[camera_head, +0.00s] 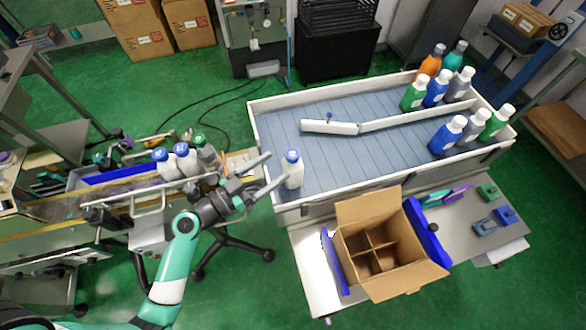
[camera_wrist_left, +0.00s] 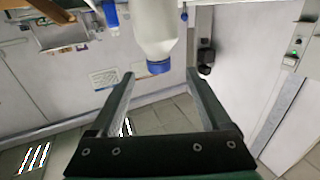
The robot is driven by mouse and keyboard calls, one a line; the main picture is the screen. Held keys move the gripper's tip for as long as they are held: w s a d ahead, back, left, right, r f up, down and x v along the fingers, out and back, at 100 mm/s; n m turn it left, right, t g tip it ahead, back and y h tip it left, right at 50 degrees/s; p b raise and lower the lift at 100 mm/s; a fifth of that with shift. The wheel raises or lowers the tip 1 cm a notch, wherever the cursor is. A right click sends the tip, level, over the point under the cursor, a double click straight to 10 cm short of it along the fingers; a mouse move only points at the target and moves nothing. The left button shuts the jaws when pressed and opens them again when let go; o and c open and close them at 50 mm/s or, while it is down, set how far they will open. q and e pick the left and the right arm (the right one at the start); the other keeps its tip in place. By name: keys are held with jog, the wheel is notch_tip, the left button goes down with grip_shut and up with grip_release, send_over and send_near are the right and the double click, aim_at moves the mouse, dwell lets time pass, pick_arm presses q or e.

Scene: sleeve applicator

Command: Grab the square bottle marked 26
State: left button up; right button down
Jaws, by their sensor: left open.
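A white bottle with a blue cap (camera_head: 294,175) stands upright at the left end of the conveyor. I cannot read a number on it or tell whether it is square. My left gripper (camera_head: 277,168) is open, with its fingers pointing toward this bottle from the left. In the left wrist view the bottle (camera_wrist_left: 155,28) appears upside down, just beyond and between the open fingertips (camera_wrist_left: 161,73). The jaws are not closed on it. My right gripper is not in view.
The conveyor (camera_head: 390,145) has low white walls and a white guide rail (camera_head: 330,127). Several coloured bottles stand at its right end. More bottles (camera_head: 183,158) stand on the left bench. An open divided carton (camera_head: 385,250) sits in front.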

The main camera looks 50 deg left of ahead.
aim_at(287, 159)
pick_arm(q)
jog(key=w, duration=0.4)
jog(key=w+p, duration=0.1)
jog(key=w, duration=0.2)
jog(key=shift+d+r, duration=0.15)
jog(key=shift+d, duration=0.25)
jog(key=shift+s, duration=0.1)
grip_shut()
dwell(0.9)
